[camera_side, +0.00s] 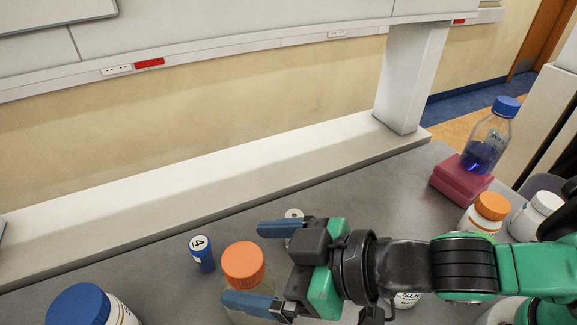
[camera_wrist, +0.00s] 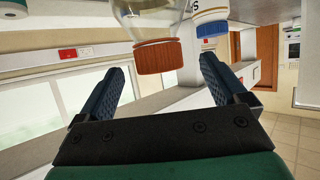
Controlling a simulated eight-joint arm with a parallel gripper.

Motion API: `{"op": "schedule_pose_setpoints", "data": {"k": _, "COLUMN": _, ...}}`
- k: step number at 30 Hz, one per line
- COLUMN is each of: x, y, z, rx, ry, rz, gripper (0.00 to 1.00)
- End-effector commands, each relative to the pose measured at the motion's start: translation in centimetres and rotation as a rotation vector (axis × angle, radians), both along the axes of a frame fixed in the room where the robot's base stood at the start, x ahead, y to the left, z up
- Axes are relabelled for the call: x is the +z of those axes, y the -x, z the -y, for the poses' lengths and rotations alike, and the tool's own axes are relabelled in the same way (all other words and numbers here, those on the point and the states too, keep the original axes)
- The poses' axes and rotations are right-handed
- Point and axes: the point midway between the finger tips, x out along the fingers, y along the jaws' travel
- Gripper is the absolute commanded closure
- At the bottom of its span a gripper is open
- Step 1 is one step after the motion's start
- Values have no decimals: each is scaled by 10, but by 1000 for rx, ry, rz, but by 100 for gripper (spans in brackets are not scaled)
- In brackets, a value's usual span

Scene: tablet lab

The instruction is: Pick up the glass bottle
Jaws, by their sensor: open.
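A clear glass bottle with an orange cap (camera_side: 243,263) stands on the grey bench in front of my gripper (camera_side: 263,265). In the side view its cap appears between my two blue fingers, and its body is partly hidden by the lower finger. In the wrist view the clear bottle (camera_wrist: 150,15) hangs inverted in the picture, its cap just beyond and between the open fingertips (camera_wrist: 165,70). My gripper is open and empty; I see no contact. Another clear bottle with a blue cap and blue liquid (camera_side: 487,140) stands on a red box at the right.
A small blue vial marked 4 (camera_side: 202,253) stands left of the orange-capped bottle. A white bottle with a blue cap (camera_side: 78,305) is at front left. The red box (camera_side: 460,179), an orange-capped white jar (camera_side: 485,214) and a white jar (camera_side: 537,216) stand at right.

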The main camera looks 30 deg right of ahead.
Motion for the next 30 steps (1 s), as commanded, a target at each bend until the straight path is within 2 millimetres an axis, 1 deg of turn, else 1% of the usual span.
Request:
{"op": "schedule_pose_setpoints", "data": {"k": 12, "x": -16, "y": -23, "z": -23, "rx": 0, "ry": -1, "rz": -1, "gripper": 8}}
{"op": "schedule_pose_setpoints", "data": {"k": 18, "x": -20, "y": -27, "z": -28, "rx": 0, "ry": -1, "rz": -1, "gripper": 8}}
{"op": "schedule_pose_setpoints", "data": {"k": 26, "x": -20, "y": -28, "z": -28, "rx": 1, "ry": -1, "rz": -1, "gripper": 8}}
{"op": "schedule_pose_setpoints", "data": {"k": 27, "x": -20, "y": -28, "z": -28, "rx": 1, "ry": -1, "rz": -1, "gripper": 19}}
{"op": "schedule_pose_setpoints", "data": {"k": 29, "x": -20, "y": -28, "z": -28, "rx": 1, "ry": -1, "rz": -1, "gripper": 36}}
{"op": "schedule_pose_setpoints", "data": {"k": 30, "x": -20, "y": -28, "z": -28, "rx": 1, "ry": -1, "rz": -1, "gripper": 48}}
